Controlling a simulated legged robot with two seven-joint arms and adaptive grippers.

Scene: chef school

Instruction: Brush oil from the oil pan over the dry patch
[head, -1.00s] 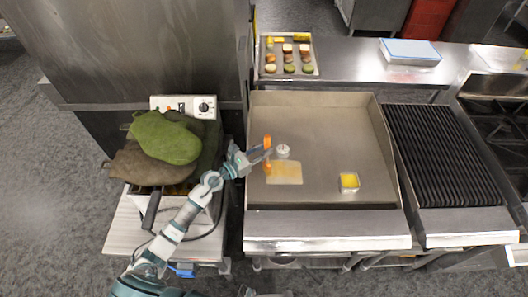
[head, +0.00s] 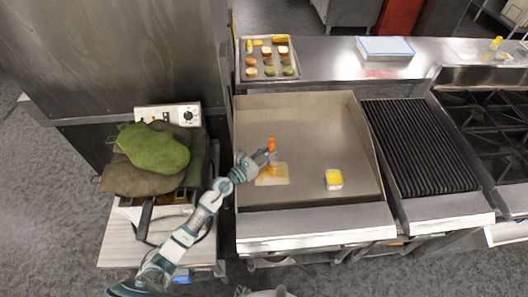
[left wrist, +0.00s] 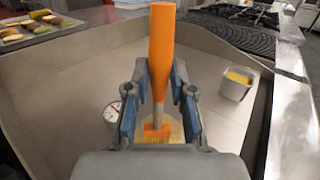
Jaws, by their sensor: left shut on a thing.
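My left gripper (head: 266,157) is shut on the brush (head: 271,145), which has an orange handle and a small orange head. In the left wrist view the brush (left wrist: 162,50) stands about upright between the fingers (left wrist: 159,95). Its head is low over the pale dry patch (head: 281,175) on the griddle; I cannot tell whether it touches. The patch is partly hidden behind the gripper. The oil pan (head: 333,186), a small square metal pan with yellow oil, stands on the griddle right of the patch. It also shows in the left wrist view (left wrist: 234,90). My right gripper is out of view.
A round dial (left wrist: 112,114) sits on the griddle (head: 310,125) just left of the brush. Raised walls edge the griddle's sides and back. A food tray (head: 241,78) stands behind, a ribbed grill (head: 415,145) right. Green and brown mitts (head: 155,148) lie left.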

